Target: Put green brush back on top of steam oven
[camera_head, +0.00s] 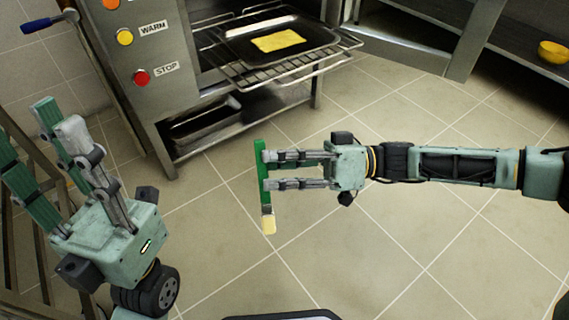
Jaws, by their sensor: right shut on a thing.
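The green brush (260,175) has a green handle and pale bristles that point down. My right gripper (266,170) is shut on its handle and holds it over the tiled floor, in front of the oven. The steam oven (170,100) stands at upper left with WARM and STOP buttons on its front panel; its top is out of view. My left gripper (62,112) is at the left with its fingers pointing up and apart, and nothing shows between them.
An oven rack (335,62) sticks out of the oven with a dark tray (235,45) holding a yellow slab (278,41). A metal pan (200,130) sits on the lower shelf. A yellow bowl (553,52) is on a shelf at upper right. The floor between is clear.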

